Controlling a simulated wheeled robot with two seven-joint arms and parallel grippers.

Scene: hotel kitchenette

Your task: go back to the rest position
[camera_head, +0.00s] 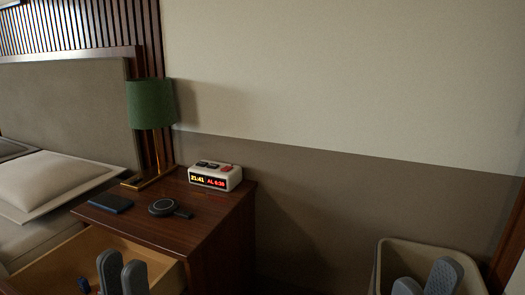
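My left gripper (122,273) shows at the bottom left edge, in front of the open drawer (150,262) of the nightstand. Its two grey fingers stand close side by side, with nothing seen between them. My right gripper (425,281) shows at the bottom right, in front of the beige bin (385,252). Its fingers are cut off by the lower edge, and I see nothing held. How far either gripper is open is hard to tell.
The bed (60,180) is left.

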